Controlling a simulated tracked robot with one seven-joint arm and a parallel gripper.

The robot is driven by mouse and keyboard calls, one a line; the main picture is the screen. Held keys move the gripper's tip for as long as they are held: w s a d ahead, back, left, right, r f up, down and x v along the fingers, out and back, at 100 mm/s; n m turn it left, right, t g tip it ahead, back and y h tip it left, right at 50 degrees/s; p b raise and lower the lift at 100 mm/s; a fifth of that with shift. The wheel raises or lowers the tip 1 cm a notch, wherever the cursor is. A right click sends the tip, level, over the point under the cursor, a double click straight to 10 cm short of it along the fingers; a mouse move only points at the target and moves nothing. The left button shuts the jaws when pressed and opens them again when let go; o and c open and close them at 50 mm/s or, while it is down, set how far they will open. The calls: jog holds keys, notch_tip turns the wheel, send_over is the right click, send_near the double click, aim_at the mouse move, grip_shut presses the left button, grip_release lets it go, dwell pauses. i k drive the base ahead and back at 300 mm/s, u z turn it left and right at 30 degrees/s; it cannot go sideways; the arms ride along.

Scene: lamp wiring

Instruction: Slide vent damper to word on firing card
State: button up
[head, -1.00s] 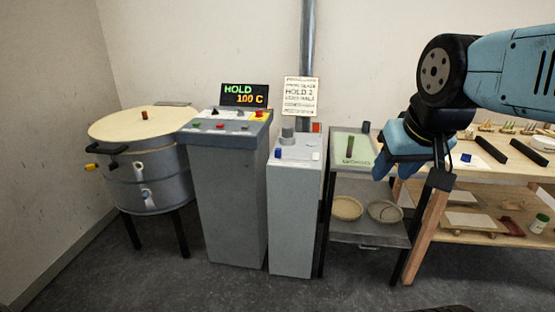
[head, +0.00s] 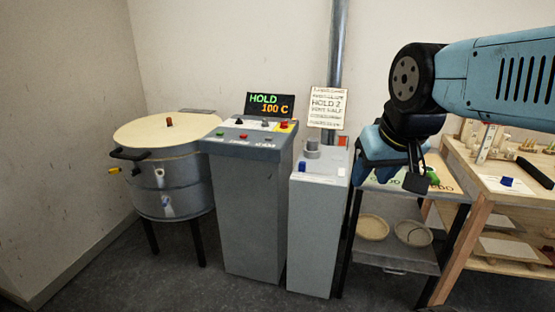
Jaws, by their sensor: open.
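The firing card (head: 327,108) stands upright behind the narrow grey pedestal; its larger lines appear to read "HOLD 2" and "VENT HALF", with smaller lines too fine to read. The pedestal's pale top (head: 320,165) carries a blue block (head: 303,167), a grey round knob (head: 312,148) and a small white block (head: 341,172). A red-orange piece (head: 343,141) shows behind, beside the flue pipe (head: 338,50). I cannot tell which piece is the vent damper. My gripper (head: 393,172) is open, pointing down to the right of the pedestal, touching none of these.
A round kiln (head: 160,185) stands at left, next to a control cabinet (head: 245,205) whose display (head: 270,105) reads HOLD 100 C. A metal shelf unit (head: 395,250) with two bowls stands under my gripper. A wooden workbench (head: 515,185) is at right. The floor in front looks clear.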

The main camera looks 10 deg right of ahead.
aim_at(303, 165)
jog(key=u, duration=0.15)
jog(key=i, duration=1.3)
jog(key=z, duration=0.3)
